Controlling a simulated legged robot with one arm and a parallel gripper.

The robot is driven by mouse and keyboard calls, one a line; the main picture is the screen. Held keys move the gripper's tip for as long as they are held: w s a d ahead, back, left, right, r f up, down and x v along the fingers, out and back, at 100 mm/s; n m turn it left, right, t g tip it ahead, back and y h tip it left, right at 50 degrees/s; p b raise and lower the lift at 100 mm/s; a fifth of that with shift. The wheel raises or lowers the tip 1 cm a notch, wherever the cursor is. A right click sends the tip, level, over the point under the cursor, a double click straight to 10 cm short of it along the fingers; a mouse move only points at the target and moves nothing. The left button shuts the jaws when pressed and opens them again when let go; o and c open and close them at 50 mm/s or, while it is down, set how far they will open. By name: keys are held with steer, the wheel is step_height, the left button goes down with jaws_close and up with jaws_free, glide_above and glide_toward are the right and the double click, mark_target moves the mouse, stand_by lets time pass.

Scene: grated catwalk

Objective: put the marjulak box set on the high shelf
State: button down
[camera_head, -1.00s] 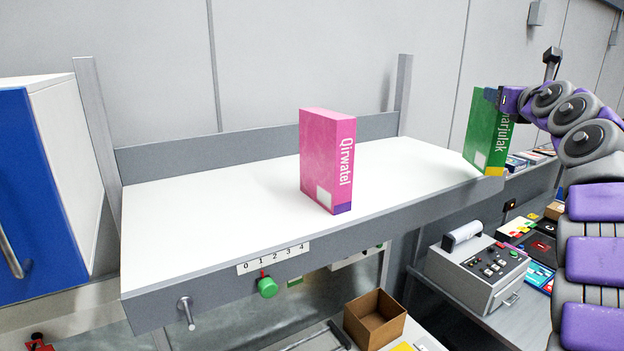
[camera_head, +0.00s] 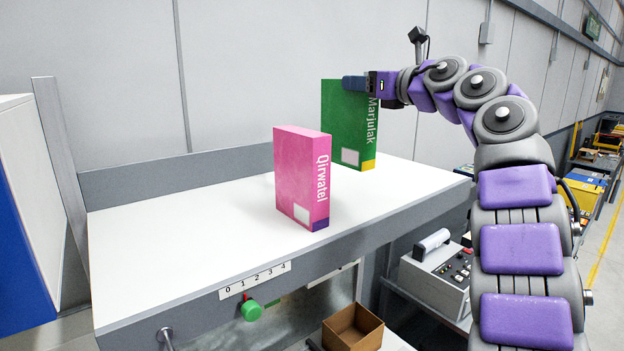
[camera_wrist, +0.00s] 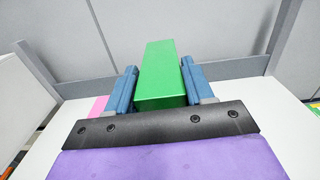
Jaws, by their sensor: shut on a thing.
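The green Marjulak box set (camera_head: 346,125) stands upright over the white high shelf (camera_head: 180,235), to the right of and behind the pink Qirwatel box. My gripper (camera_head: 358,84) is shut on its top edge from the right. In the wrist view the green box (camera_wrist: 163,75) sits between the two blue fingers (camera_wrist: 158,90). The box's lower edge looks at or just above the shelf surface; I cannot tell whether it touches.
The pink Qirwatel box (camera_head: 300,178) stands on the shelf near its front middle. A blue cabinet (camera_head: 25,215) is at the left. The shelf's left part is clear.

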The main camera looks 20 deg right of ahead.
steer(key=b, duration=0.3)
glide_above(371, 130)
steer(key=w, duration=0.3)
steer(key=f, duration=0.2)
steer(key=d+f, duration=0.1)
steer(key=f, duration=0.1)
steer(key=shift+s+f, duration=0.2)
steer(key=shift+f, duration=0.1)
steer(key=shift+f+b, duration=0.35)
steer(key=shift+b, duration=0.15)
steer(key=shift+a+f, duration=0.4)
steer(key=shift+a, duration=0.2)
steer(key=f+b, duration=0.1)
steer(key=a+f+b, duration=0.1)
steer(key=shift+a+f, duration=0.15)
steer(key=shift+f, duration=0.15)
steer(key=shift+f+b, duration=0.35)
steer(key=shift+b, duration=0.05)
steer(key=shift+d+f, duration=0.15)
steer(key=shift+d, duration=0.65)
steer(key=c, duration=0.7)
jaws_free()
steer(key=shift+d, duration=0.15)
steer(key=shift+o, duration=1.3)
steer(key=shift+a, duration=0.65)
steer(key=shift+d, duration=0.1)
